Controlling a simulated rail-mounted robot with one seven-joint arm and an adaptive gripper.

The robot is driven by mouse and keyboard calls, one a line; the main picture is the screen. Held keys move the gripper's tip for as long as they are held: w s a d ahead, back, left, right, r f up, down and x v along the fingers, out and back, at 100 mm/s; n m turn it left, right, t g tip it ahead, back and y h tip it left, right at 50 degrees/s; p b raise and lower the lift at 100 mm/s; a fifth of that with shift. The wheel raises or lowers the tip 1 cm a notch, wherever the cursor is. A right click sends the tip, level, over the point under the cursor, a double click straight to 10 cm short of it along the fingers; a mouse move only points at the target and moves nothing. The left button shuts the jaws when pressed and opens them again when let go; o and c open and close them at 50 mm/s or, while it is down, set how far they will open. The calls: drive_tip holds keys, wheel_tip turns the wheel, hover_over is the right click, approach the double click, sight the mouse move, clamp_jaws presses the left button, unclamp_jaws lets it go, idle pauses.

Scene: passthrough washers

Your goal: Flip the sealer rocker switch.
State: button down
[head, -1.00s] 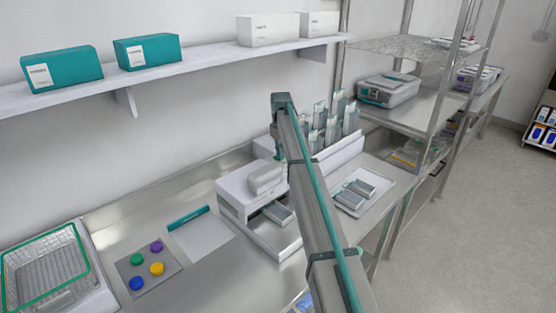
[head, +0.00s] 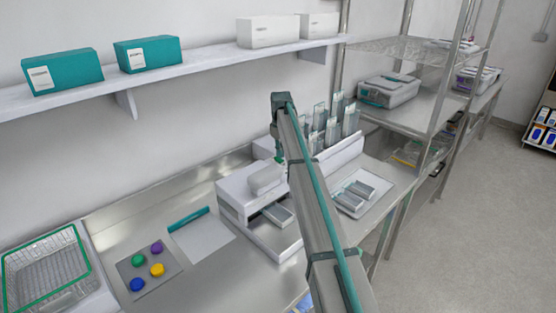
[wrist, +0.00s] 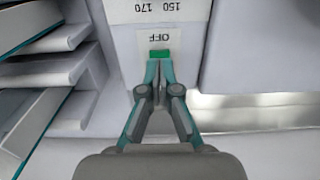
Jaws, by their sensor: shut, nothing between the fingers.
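The sealer (head: 238,192) is a white machine on the steel counter in the head view, partly hidden by my arm. In the wrist view its white housing (wrist: 127,45) carries a label reading "OFF" and a green rocker switch (wrist: 160,53) just below the label. My gripper (wrist: 160,66) is shut and empty, with its fingertips right at the lower edge of the green switch. I cannot tell whether they touch it. In the head view my gripper's fingers are mostly hidden behind the sealer and my arm.
Grey pouches (head: 338,122) stand in a rack behind my arm, and a tray (head: 375,203) with packs lies to the right. Coloured caps on a grey mat (head: 130,263) and a wire basket (head: 45,272) are at left. A wall shelf (head: 190,68) runs above.

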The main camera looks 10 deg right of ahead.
sight(281, 160)
drive_tip(key=shift+r+p, duration=1)
drive_tip(key=shift+r, duration=1.7)
